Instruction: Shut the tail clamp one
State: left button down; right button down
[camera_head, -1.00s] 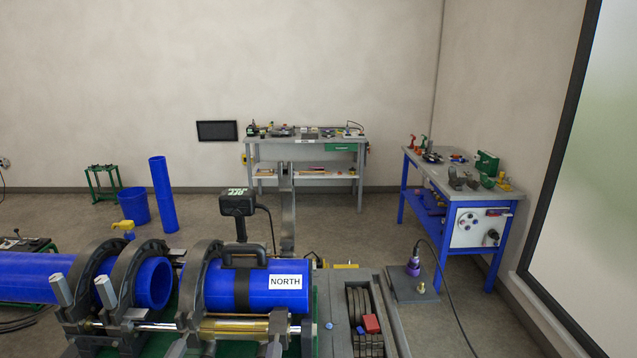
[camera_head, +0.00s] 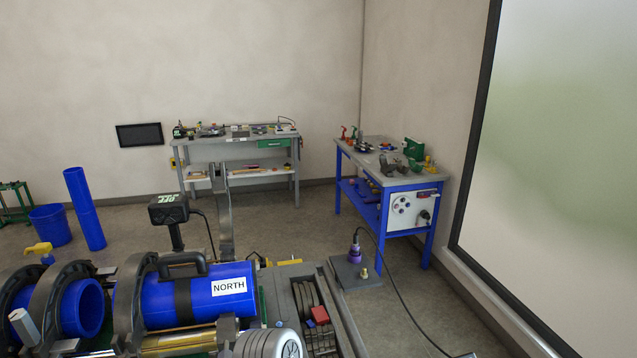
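The fusion cart stands at the lower left, with a blue pipe piece (camera_head: 212,293) labelled NORTH lying in it. A grey curved clamp half (camera_head: 222,210) stands upright, swung open behind the right part of this pipe; it appears to be the tail clamp. A lower grey clamp part (camera_head: 228,330) shows in front of the pipe near its right end. Other clamp rings (camera_head: 130,300) are closed around the pipes to the left. Neither gripper is in view. A rounded light-grey piece at the bottom edge looks like part of my arm, in front of the cart.
A grey tray with dark slots and a red block (camera_head: 319,315) is right of the clamp. A plate with a purple connector (camera_head: 354,252) and cable lies on the floor. A blue workbench (camera_head: 385,183) and grey bench (camera_head: 235,140) stand behind.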

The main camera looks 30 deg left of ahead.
aim_at(218, 174)
jog(key=z, duration=1.3)
jog(key=i, duration=2.7)
jog(key=u, duration=2.55)
jog(key=i, duration=2.25)
jog(key=u, duration=2.65)
